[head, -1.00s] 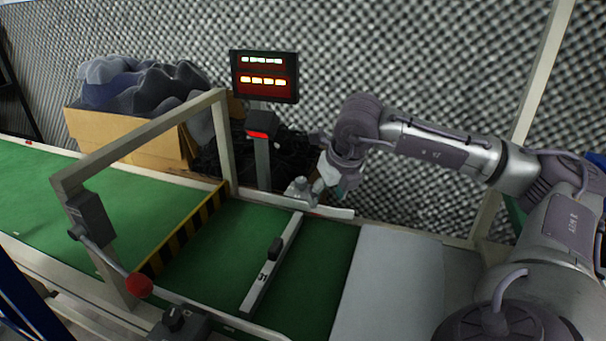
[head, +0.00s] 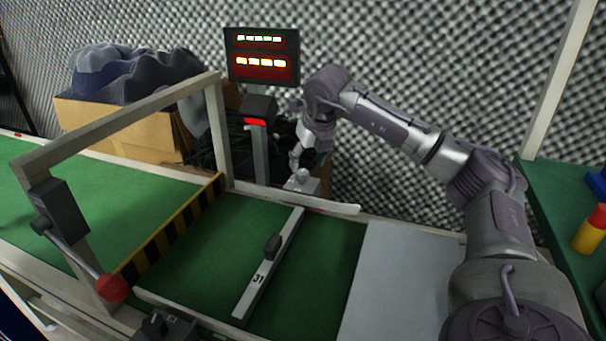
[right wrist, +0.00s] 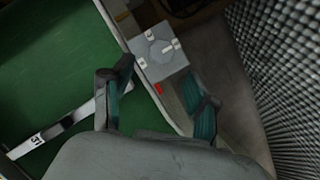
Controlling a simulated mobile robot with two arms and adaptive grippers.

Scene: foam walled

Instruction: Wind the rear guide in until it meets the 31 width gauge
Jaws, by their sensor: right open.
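The width gauge (head: 252,289) is a pale bar marked 31 with a black grip, lying across the green belt (head: 200,262). It also shows in the right wrist view (right wrist: 62,127). The rear guide (head: 332,207) is a pale rail along the belt's far edge. The gauge's far end lies close to it; I cannot tell whether they touch. A grey block with a pale knob (head: 302,180) stands behind the rail; its top shows in the right wrist view (right wrist: 160,47). My right gripper (head: 308,158) is open, above and near the knob, its fingers apart (right wrist: 160,92). My left gripper is out of view.
A striped frame (head: 172,232) spans the belt, with a red-ended lever (head: 112,288) at front left. A lit display (head: 262,54) stands behind. A grey plate (head: 395,285) lies to the right. A green table with a yellow-and-red cylinder (head: 588,232) is at far right.

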